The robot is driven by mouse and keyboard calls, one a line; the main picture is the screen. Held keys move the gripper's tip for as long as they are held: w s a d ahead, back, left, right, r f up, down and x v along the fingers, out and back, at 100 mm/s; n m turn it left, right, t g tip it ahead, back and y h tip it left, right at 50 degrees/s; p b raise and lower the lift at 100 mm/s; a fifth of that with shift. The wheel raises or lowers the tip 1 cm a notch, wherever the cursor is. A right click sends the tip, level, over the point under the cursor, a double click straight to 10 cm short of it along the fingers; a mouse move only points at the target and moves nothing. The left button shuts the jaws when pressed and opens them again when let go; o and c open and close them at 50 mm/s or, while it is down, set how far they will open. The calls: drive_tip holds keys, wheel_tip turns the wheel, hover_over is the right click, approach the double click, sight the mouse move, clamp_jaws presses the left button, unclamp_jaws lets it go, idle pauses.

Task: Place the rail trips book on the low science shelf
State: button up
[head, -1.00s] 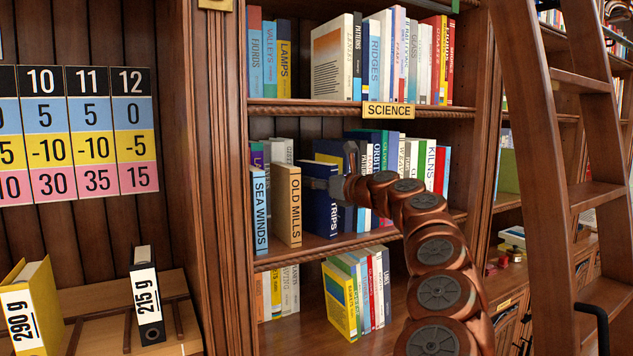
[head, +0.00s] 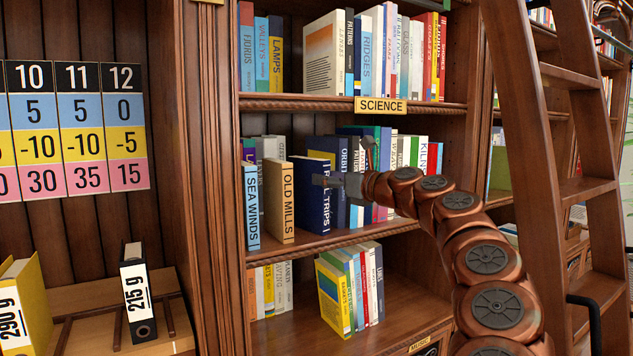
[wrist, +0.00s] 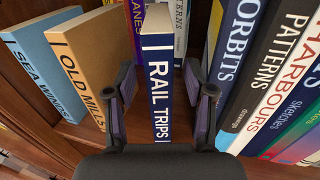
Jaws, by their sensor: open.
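The dark blue rail trips book (head: 309,203) stands upright on the shelf (head: 285,247) below the SCIENCE label, just right of the tan Old Mills book (head: 279,195). In the wrist view its spine, lettered RAIL TRIPS (wrist: 158,90), faces me. My gripper (head: 328,181) is at the spine. In the wrist view my gripper (wrist: 160,85) is open, one finger on each side of the spine, with gaps visible between fingers and book. How far the fingertips reach along its sides is hard to tell.
The light blue Sea Winds book (head: 251,207) stands left of Old Mills. Several books, including Orbits (wrist: 232,45), stand to the right. The SCIENCE label (head: 381,106) is on the shelf edge above. A wooden ladder (head: 545,180) stands at the right.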

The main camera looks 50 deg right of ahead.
drive_tip(key=s, duration=0.5)
drive_tip(key=shift+a+b, duration=0.1)
drive_tip(key=shift+b, duration=0.25)
drive_tip(key=shift+a, duration=0.1)
